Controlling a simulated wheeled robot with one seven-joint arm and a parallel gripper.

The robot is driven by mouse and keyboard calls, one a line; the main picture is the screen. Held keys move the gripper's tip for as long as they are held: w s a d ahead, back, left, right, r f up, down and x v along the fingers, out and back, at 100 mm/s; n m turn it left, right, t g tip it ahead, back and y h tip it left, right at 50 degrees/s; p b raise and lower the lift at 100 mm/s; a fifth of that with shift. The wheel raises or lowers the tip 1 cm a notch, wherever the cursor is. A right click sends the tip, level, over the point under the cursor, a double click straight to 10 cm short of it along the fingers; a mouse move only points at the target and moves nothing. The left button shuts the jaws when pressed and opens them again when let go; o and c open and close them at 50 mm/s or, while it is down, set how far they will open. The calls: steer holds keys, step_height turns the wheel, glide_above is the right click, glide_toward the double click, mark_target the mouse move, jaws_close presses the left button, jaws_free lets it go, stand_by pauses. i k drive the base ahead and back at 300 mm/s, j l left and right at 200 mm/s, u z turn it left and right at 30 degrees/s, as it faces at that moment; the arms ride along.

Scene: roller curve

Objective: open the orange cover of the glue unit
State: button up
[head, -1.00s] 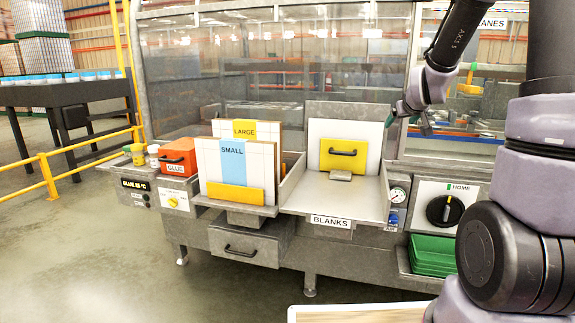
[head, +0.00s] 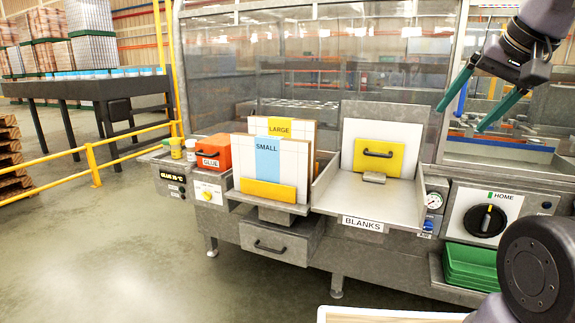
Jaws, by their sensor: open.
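The glue unit's orange cover (head: 213,152) sits at the left end of the machine, marked GLUE, and looks closed. Below it is the grey front of the glue unit with a temperature display (head: 172,176) and a yellow knob (head: 207,196). My gripper (head: 462,110) is at the upper right of the head view. Its two green fingers are apart and empty, pointing down and left. It is well to the right of the orange cover, in front of the machine's clear guard.
A yellow rail (head: 95,165) runs at the left. Floor in front is clear.

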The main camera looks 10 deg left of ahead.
mark_target(219, 153)
steer(key=i+j+u, duration=0.2)
steer(key=i+u, duration=0.15)
steer(key=i, duration=0.2)
steer(key=i+u, duration=0.4)
steer(key=i+j, duration=0.05)
steer(key=i, duration=0.1)
